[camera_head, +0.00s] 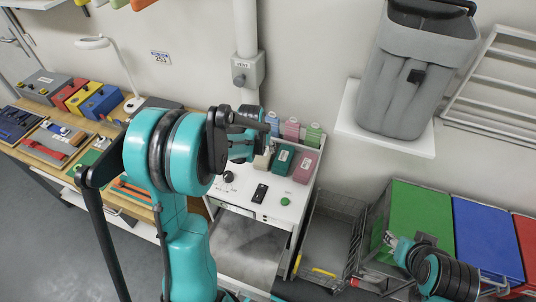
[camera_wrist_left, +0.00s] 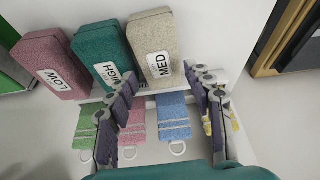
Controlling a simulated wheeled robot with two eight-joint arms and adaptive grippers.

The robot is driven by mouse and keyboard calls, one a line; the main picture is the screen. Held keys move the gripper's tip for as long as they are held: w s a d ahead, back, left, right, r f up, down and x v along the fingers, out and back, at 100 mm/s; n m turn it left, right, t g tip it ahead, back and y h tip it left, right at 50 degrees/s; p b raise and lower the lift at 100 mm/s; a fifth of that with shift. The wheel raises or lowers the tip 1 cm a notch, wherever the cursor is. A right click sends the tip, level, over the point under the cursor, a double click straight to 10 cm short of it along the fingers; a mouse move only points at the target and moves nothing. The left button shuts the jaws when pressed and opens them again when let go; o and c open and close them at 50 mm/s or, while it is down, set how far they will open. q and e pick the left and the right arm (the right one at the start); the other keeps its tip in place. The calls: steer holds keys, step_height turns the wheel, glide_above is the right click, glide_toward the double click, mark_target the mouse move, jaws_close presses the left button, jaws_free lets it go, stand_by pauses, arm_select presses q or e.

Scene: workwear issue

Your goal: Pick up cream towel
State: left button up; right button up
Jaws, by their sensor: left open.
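The cream towel (camera_wrist_left: 157,45) is a folded, rounded block with a "MED" label, at the right end of a row of three in the left wrist view. In the head view only a small part of the cream towel (camera_head: 262,161) shows beside my left gripper (camera_head: 243,118). In the left wrist view my left gripper (camera_wrist_left: 158,92) is open and empty, its two fingers spread either side of the towel's near end. Whether they touch it I cannot tell. My right gripper (camera_head: 390,239) is far right by the green bin; its jaws are too small to read.
A teal "HIGH" block (camera_wrist_left: 115,52) and a pink "LOW" block (camera_wrist_left: 52,62) stand beside the cream one. Small green, pink and blue (camera_wrist_left: 174,117) ringed towels lie close by. The white cabinet (camera_head: 237,196) carries a knob and a black device (camera_head: 261,193).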

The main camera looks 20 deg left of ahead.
mark_target(264, 152)
arm_select(q)
steer(key=b+x, duration=0.1)
steer(key=x, duration=0.4)
steer(key=shift+w+f, duration=0.1)
steer(key=shift+f, duration=0.1)
steer(key=shift+r, duration=0.1)
steer(key=shift+f+b, duration=0.3)
steer(key=shift+b, duration=0.05)
stand_by(0.4)
steer(key=c, duration=0.9)
